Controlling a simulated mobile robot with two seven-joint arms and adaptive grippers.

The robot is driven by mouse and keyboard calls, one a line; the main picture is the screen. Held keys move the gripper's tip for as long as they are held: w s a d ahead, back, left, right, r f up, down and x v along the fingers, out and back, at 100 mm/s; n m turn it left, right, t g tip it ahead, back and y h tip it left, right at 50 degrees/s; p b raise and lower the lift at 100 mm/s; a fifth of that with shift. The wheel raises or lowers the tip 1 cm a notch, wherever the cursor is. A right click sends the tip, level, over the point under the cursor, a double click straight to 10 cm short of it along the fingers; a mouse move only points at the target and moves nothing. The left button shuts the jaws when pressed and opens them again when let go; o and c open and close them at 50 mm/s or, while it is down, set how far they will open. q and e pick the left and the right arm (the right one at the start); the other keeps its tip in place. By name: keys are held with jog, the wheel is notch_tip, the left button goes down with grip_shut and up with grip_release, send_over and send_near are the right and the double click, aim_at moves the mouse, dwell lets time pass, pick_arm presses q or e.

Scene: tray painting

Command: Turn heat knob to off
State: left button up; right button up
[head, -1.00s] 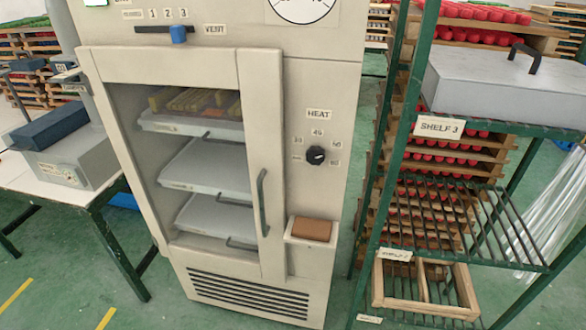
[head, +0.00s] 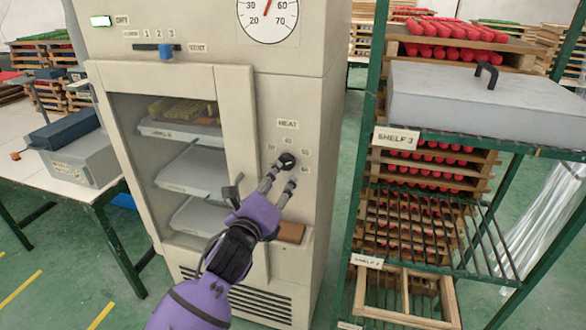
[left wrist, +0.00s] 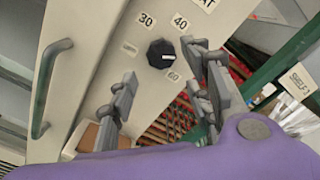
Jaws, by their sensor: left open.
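The heat knob (head: 286,161) is a black round dial on the cabinet's right front panel, below the HEAT label (head: 288,124). In the left wrist view the knob (left wrist: 160,53) has a pale pointer mark and number labels 30, 40 and 60 around it. My left gripper (head: 280,183), purple with grey fingers, is just below the knob in the head view. In the left wrist view its fingers (left wrist: 160,75) are open and spread, with the knob beyond and between them. I see no clear contact. My right gripper is not in view.
The cabinet's glass door (head: 185,150) is shut, with trays inside and a vertical handle partly behind my left gripper. A brown block (head: 290,232) sits on a ledge below the knob. A green shelf rack (head: 360,170) stands to the right.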

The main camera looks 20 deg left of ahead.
aim_at(286, 162)
pick_arm(q)
jog(key=w, duration=0.8)
jog(key=shift+p, duration=0.35)
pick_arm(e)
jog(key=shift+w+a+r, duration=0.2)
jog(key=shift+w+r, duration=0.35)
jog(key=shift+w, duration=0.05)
pick_arm(q)
jog(key=shift+s+f, duration=0.1)
jog(key=c, duration=1.1)
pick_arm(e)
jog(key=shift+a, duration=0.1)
